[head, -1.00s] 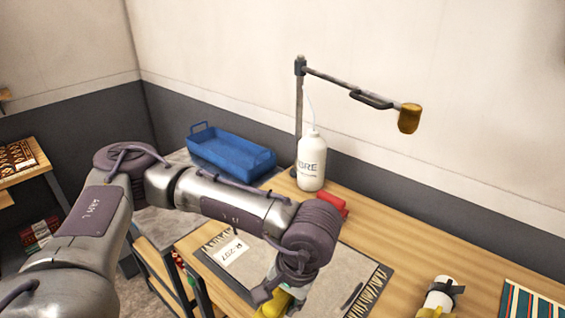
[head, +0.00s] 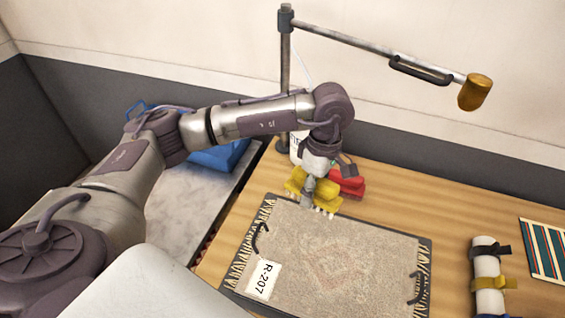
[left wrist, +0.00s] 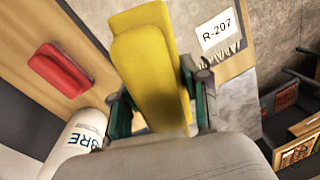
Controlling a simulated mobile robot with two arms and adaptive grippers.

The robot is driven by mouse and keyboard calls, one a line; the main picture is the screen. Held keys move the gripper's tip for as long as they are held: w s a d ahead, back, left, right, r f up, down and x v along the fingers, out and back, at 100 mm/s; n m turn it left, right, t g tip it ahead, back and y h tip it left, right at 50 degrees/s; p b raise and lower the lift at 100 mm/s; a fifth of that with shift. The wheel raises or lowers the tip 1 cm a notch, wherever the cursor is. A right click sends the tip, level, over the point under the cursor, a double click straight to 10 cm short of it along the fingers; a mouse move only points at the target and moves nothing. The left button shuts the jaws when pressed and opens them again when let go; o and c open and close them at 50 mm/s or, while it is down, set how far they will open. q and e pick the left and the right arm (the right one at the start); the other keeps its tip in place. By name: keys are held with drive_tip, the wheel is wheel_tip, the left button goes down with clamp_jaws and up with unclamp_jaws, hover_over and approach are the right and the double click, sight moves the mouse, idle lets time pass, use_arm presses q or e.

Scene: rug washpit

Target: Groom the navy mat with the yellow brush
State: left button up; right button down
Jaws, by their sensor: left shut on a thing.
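A yellow brush (head: 297,184) with white bristles is held in my left gripper (head: 318,186), at the far edge of the mat. The bristles point down towards the mat; I cannot tell if they touch it. In the left wrist view the brush (left wrist: 150,60) sits between the fingers of my left gripper (left wrist: 158,100). The mat (head: 350,255) lies flat on the table, looking grey-beige rather than navy, with a faint diamond, fringed ends and a white R-207 tag (head: 262,281). My right gripper is out of view.
Black clips (head: 262,238) sit at both mat ends. A red block-like object (head: 348,184) lies close behind the brush. A bottle (left wrist: 78,140), strapped white roll (head: 487,270), striped mat (head: 544,248) and blue tray (head: 220,158) stand around. A lamp-like arm (head: 400,65) overhangs the back.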

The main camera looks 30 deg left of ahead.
use_arm(q)
drive_tip(key=w+a+f+n+t, duration=0.1)
drive_tip(key=w+a+f+n, duration=0.3)
drive_tip(key=n, duration=1.7)
drive_tip(key=a+f, duration=0.4)
drive_tip(key=a, duration=0.2)
drive_tip(key=shift+a+f+t, duration=0.2)
drive_tip(key=shift+f+t, duration=0.1)
drive_tip(key=shift+f, duration=0.1)
drive_tip(key=shift+s, duration=0.1)
